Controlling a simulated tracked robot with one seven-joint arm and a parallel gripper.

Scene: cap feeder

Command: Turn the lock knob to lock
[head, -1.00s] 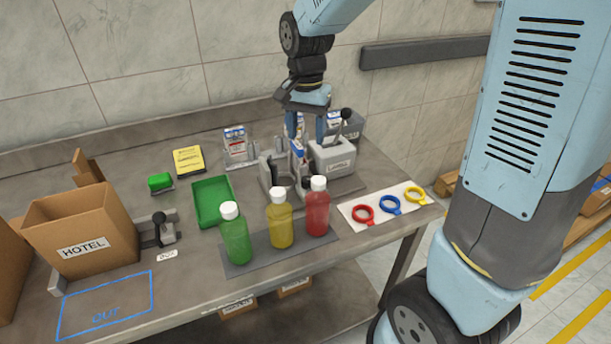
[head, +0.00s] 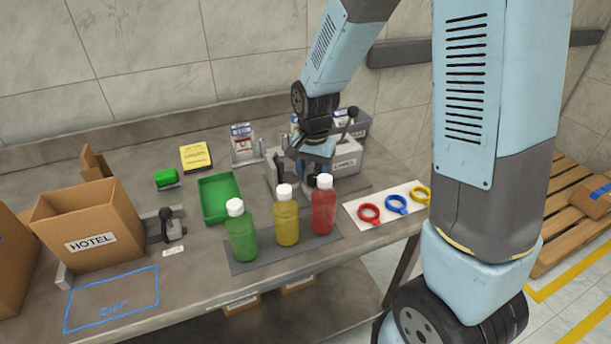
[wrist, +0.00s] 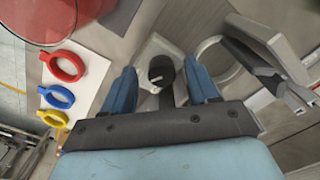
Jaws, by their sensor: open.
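In the wrist view a dark round knob with a white mark on top (wrist: 160,72) stands on a light plate (wrist: 152,48). My gripper (wrist: 161,80) is open, with one blue finger on each side of the knob. Gaps show between fingers and knob; I cannot tell whether either finger touches it. In the head view my gripper (head: 308,165) is low over the grey fixture, just behind the red bottle (head: 324,210). The knob is hidden there.
Green (head: 242,236) and yellow (head: 286,222) bottles stand in front of the fixture. Red (head: 369,213), blue (head: 396,205) and yellow (head: 421,195) rings lie to the right.

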